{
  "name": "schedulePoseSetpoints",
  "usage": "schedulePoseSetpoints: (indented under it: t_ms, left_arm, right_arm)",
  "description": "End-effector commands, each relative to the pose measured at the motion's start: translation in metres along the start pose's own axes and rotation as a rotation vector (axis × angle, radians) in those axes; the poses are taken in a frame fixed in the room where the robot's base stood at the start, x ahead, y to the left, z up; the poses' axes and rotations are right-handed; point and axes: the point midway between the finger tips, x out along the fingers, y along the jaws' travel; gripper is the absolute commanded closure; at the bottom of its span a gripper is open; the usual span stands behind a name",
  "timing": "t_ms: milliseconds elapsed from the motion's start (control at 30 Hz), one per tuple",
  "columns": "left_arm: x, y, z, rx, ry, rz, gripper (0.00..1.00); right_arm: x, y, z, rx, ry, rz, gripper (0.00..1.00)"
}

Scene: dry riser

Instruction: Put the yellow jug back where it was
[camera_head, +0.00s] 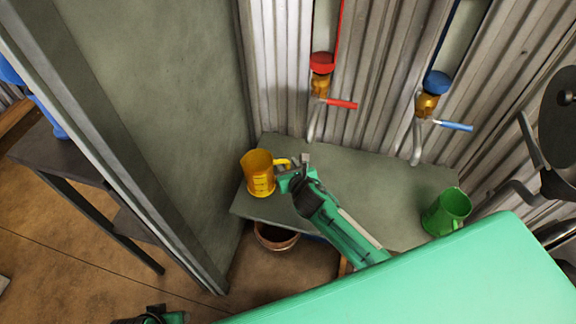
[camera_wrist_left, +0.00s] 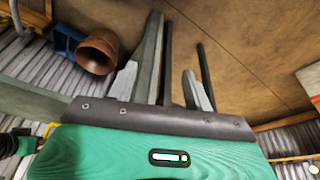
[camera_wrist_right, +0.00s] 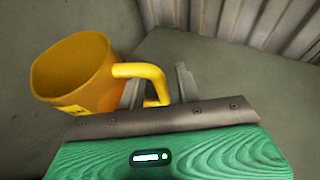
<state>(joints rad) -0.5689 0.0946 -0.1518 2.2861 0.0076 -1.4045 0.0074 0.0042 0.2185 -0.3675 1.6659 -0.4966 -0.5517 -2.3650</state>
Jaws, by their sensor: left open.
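The yellow jug (camera_head: 259,174) is at the left end of the grey-green corner shelf (camera_head: 370,190), close to the grey wall panel. Its handle points right, toward my right gripper (camera_head: 296,173). In the right wrist view, the jug (camera_wrist_right: 78,75) is at the left, and its handle passes between the fingers of my right gripper (camera_wrist_right: 158,88), which is shut on it. I cannot tell whether the jug's base touches the shelf. My left gripper (camera_wrist_left: 163,88) is open and empty, low over the brown floor; its arm barely shows at the bottom of the head view.
A green jug (camera_head: 446,211) stands at the shelf's right end. A red-handled tap (camera_head: 321,75) and a blue-handled tap (camera_head: 428,98) hang above the shelf. A brown pot (camera_head: 276,236) is below it. The shelf's middle is clear behind my right arm.

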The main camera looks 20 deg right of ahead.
Motion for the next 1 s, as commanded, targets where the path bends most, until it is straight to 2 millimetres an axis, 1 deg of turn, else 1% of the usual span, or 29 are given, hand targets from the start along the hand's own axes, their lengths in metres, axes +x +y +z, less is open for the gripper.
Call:
schedulePoseSetpoints:
  t_ms: [67,133,200,233,400,500,633,833,933,1000]
  left_arm:
    - [-0.001,0.000,-0.001,0.000,0.001,0.000,0.48]
    - [0.003,0.000,0.002,0.000,-0.008,0.000,0.48]
    - [0.016,0.001,0.003,0.000,-0.023,0.001,0.48]
    - [0.019,0.001,0.003,0.000,-0.024,0.002,0.48]
    - [0.030,0.001,0.007,0.000,-0.037,0.002,0.48]
    - [0.035,0.001,0.009,-0.001,-0.044,0.002,0.48]
    - [0.039,0.001,0.010,-0.001,-0.048,0.002,0.48]
    - [0.042,0.001,0.012,-0.001,-0.051,0.002,0.48]
    - [0.042,0.001,0.012,-0.001,-0.051,0.002,0.48]
    - [0.042,0.001,0.012,-0.001,-0.051,0.001,0.48]
  right_arm:
    - [-0.011,0.000,-0.001,-0.001,0.002,0.001,0.65]
    - [-0.024,0.000,0.000,-0.001,0.002,0.000,0.65]
    - [-0.039,0.000,0.000,-0.002,0.002,0.001,0.65]
    - [-0.046,0.000,0.000,-0.002,0.003,0.001,0.65]
    - [-0.083,0.000,0.000,-0.002,0.002,0.001,0.65]
    - [-0.099,0.000,0.000,-0.001,0.002,0.001,0.65]
    - [-0.113,0.000,-0.001,0.000,0.002,0.000,0.65]
    - [-0.120,-0.001,-0.002,0.013,0.005,-0.002,0.65]
    - [-0.122,-0.003,-0.007,0.108,0.029,-0.017,0.65]
    - [-0.126,-0.006,-0.016,0.244,0.064,-0.041,0.65]
